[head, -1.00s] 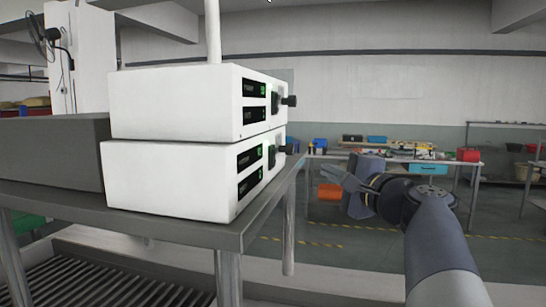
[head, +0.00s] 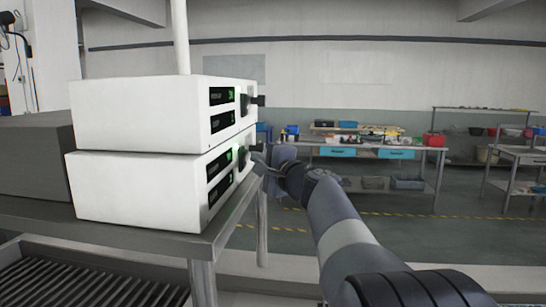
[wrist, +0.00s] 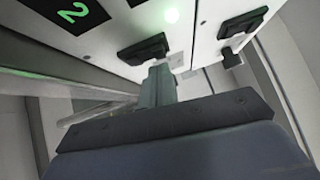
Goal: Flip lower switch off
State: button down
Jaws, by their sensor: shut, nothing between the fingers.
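Two white control boxes are stacked on the table. The lower box (head: 130,190) has dark displays with green lit characters and a black switch (head: 242,158) on its front face. My gripper (head: 262,167) is shut and empty, close in front of that switch. In the wrist view, the shut fingertips (wrist: 158,72) are just beside a black switch (wrist: 142,48), which appears to be the lower one; I cannot tell whether they touch. The lever's position is unclear.
The upper box (head: 150,115) carries its own black switch (head: 247,102), also seen in the wrist view (wrist: 243,34). The metal table (head: 150,228) edge is below the boxes. A grey box (head: 35,155) stands behind left. Workbenches (head: 350,152) are far off; the floor between is open.

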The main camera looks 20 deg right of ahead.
jog(key=shift+w+a, duration=0.25)
jog(key=shift+a, duration=0.05)
